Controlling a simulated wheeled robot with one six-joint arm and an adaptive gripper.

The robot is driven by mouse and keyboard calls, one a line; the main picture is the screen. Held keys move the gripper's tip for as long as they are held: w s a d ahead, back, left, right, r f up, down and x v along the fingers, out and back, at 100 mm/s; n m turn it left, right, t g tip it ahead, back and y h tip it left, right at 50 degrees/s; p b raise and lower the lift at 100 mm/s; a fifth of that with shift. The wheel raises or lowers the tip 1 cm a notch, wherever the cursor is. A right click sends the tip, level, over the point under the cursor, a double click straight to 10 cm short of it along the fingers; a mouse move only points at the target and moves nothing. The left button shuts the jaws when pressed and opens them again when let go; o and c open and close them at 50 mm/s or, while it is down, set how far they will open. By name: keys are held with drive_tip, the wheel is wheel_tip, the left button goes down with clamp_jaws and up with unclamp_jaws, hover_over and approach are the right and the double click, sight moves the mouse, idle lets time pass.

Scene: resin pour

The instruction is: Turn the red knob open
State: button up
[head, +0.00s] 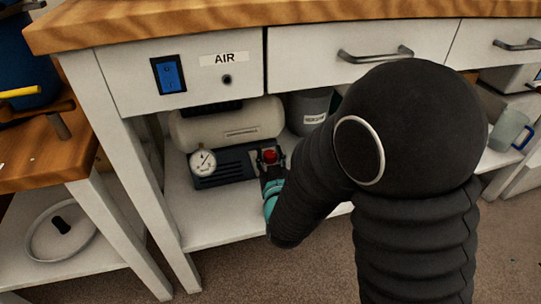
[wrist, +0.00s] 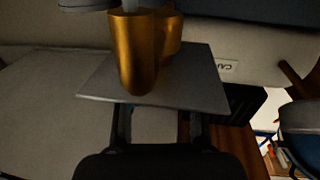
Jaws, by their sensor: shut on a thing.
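The red knob (head: 269,156) is at the right end of the compressor's dark base, on the shelf under the bench. My gripper (head: 271,168) is at the knob, its dark fingers on either side of it, and it is shut on the knob. In the wrist view my gripper (wrist: 158,122) shows two dark fingers reaching up to the edge of a grey plate (wrist: 205,88). The fingertips and the knob are hidden there. Brass fittings (wrist: 138,55) stand in front of the plate. I cannot tell how far the knob is turned.
The compressor's cream tank (head: 225,124) and a round gauge (head: 203,162) are left of the knob. A grey container (head: 309,110) stands behind on the shelf. Above are the bench drawers (head: 362,65) and a panel with a blue switch (head: 168,74). A bench leg (head: 130,180) is at left.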

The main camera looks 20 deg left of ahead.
sight(270, 154)
drive_tip(key=shift+w+a+r+m+t+h, duration=0.15)
drive_tip(key=shift+m+t+h, duration=0.15)
drive_tip(key=shift+m+h, duration=0.35)
drive_tip(key=o, duration=1.2)
drive_tip(key=shift+c, duration=0.2)
drive_tip(key=shift+r, duration=4.95)
